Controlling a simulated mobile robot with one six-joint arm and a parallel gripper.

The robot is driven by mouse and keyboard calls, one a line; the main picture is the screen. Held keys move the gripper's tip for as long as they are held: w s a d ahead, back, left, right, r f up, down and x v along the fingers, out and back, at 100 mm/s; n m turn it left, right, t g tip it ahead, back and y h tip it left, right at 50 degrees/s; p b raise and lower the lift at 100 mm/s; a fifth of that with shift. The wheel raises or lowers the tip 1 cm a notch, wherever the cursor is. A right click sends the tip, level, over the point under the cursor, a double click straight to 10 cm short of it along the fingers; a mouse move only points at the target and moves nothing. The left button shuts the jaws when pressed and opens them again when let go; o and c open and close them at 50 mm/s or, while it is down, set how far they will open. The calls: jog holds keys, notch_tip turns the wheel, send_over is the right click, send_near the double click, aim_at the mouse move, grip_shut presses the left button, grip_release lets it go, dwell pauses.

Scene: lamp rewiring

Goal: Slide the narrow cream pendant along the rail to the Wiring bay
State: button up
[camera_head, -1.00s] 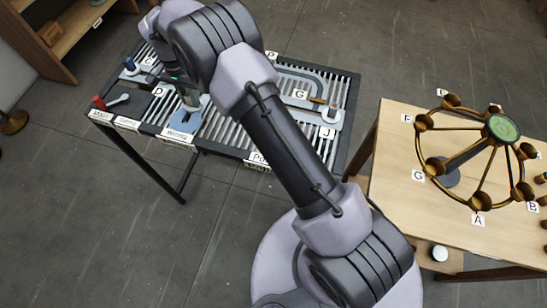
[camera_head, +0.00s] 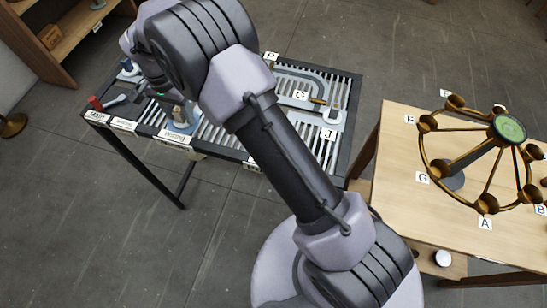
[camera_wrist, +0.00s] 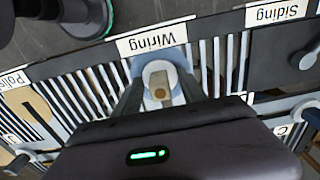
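The narrow cream pendant (camera_head: 179,113) stands on a pale blue holder on the slatted rail table, just behind the Wiring label (camera_head: 174,137). In the wrist view it shows end-on as a tan post on a whitish round base (camera_wrist: 160,84), beside the upside-down Wiring label (camera_wrist: 152,40). My gripper (camera_wrist: 160,88) has its two fingers on either side of the pendant with gaps visible, so it looks open. In the head view my arm hides most of the gripper; its wrist is up and left of the pendant.
The slatted table has a dark frame (camera_head: 352,100), several labels and a red knob (camera_head: 95,102) at its left. A wooden table (camera_head: 395,150) with a brass ring fixture (camera_head: 463,160) stands right. Grey floor lies between.

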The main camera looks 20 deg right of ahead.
notch_tip(320, 180, up, 18)
jog(key=f+p, duration=0.1)
jog(key=p, duration=0.3)
jog(key=s+d+r+t+y+b, duration=0.1)
jog(key=s+d+r+b, duration=0.2)
jog(key=s+d+b, duration=0.3)
jog(key=s+d+f+n+t+b, duration=0.1)
jog(key=s+d+f+b, duration=0.2)
jog(key=s, duration=0.4)
jog(key=s+d+f+n+t+b, duration=0.1)
jog(key=s+d+f+b, duration=0.3)
jog(key=s, duration=0.4)
jog(key=s+d+f+t+y+b, duration=0.1)
jog(key=s+d+f+t+b, duration=0.1)
jog(key=s+d+b, duration=0.3)
jog(key=s+f, duration=0.1)
jog(key=s, duration=0.2)
jog(key=shift+d+f+n+t, duration=0.4)
